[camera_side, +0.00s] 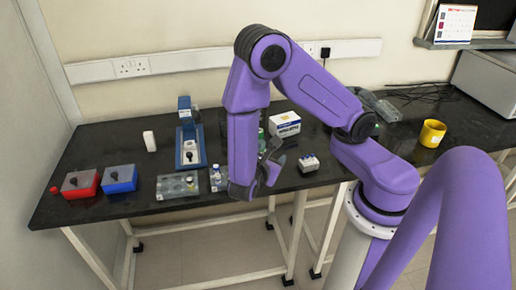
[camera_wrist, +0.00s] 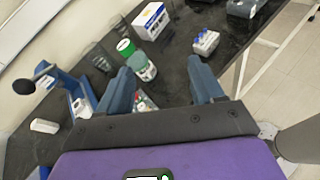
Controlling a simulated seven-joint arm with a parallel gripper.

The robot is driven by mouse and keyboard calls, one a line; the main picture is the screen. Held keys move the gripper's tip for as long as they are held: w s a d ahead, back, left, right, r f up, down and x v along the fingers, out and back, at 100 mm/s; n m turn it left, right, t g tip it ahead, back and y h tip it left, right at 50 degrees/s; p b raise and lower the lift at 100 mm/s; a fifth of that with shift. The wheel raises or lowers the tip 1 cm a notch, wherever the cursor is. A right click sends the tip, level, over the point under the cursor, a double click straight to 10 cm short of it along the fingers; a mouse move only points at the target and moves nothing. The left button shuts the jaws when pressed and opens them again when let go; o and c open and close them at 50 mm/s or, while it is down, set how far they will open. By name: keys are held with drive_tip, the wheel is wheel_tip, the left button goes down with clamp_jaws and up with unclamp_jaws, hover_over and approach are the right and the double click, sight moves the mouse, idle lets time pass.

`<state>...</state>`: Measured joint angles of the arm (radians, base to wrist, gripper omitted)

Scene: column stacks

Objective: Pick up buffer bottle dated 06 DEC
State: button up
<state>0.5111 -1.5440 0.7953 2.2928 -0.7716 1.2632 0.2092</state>
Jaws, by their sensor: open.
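My gripper (camera_wrist: 162,86) is open and empty, its two dark fingers apart above the bench. In the side view my gripper (camera_side: 270,163) hangs over the front part of the bench. No date is legible on any bottle, so I cannot tell which reads 06 DEC. My arm and left finger hide part of this area.
A white box (camera_side: 285,124) and a small rack of blue-capped vials (camera_wrist: 206,41) stand near the bottles. Blue apparatus (camera_side: 190,145), a clear tray (camera_side: 177,186), and red (camera_side: 82,184) and blue (camera_side: 119,179) boxes stand left. A yellow mug (camera_side: 432,133) stands right.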

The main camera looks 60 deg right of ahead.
drive_tip(key=w+d+f+n+t+h, duration=0.1)
drive_tip(key=w+f+n+t+h, duration=0.1)
drive_tip(key=w+f+n+t, duration=0.35)
drive_tip(key=shift+n, duration=0.25)
drive_tip(key=shift+s+f+x, duration=0.1)
drive_tip(key=shift+s+x, duration=0.05)
drive_tip(key=shift+x, duration=4.15)
drive_tip(key=shift+s+f+x, duration=0.1)
drive_tip(key=shift+x, duration=4.2)
drive_tip(key=shift+d, duration=0.15)
clamp_jaws()
